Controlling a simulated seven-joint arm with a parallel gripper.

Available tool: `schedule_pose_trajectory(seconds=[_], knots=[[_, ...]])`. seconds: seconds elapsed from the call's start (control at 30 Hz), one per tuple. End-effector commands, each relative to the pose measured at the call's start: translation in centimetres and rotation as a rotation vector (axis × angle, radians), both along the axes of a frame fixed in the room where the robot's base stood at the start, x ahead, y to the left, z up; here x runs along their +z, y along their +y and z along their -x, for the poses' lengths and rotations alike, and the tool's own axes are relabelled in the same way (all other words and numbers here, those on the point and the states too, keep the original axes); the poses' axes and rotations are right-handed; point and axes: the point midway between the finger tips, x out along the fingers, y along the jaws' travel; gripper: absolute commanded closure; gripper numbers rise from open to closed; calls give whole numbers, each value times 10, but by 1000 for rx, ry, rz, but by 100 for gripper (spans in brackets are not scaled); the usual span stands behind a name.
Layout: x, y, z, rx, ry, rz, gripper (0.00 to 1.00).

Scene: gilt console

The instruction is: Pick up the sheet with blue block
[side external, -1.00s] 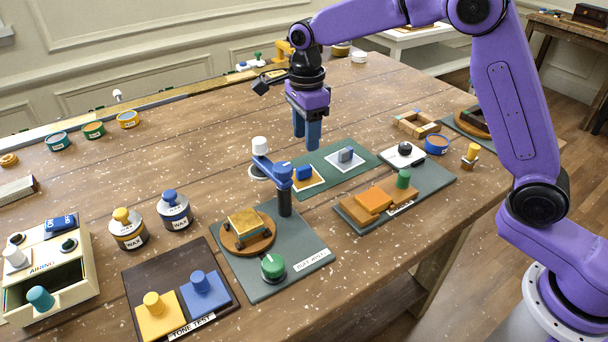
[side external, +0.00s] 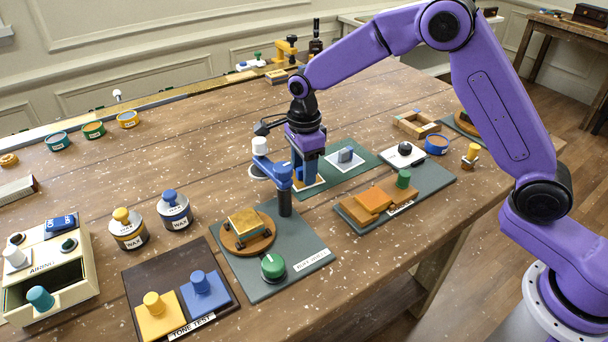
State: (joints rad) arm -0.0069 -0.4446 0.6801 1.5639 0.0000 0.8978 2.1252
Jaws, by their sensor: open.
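The sheet with the blue block lies on the green mat (side external: 372,163). Only part of the sheet (side external: 317,184), pale with an orange edge, shows below my gripper. My gripper (side external: 306,178) is down over this sheet, fingers open and pointing down around the place of the blue block. The block is mostly hidden by the blue fingers, so I cannot tell if they touch it.
A blue swing-arm stand (side external: 284,180) with a white knob is close at the left front of my gripper. The buff wheel board (side external: 300,262) is in front. A grey board (side external: 350,215) with orange blocks is at the front right.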

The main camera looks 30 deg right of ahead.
Motion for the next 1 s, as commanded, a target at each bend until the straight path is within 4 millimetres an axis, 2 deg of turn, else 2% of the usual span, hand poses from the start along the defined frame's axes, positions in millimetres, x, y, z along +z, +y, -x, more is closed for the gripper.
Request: schedule_pose_trajectory(seconds=[0.07,0.2,0.67,0.77,0.9,1.0], knots=[[0,0,0,0,0,0,53],[0,0,0,0,0,0,99],[6,0,0,0,-2,-1,100],[14,0,0,0,-2,-1,100],[34,1,-1,0,-5,-2,100],[48,-4,11,0,-4,-2,100]])
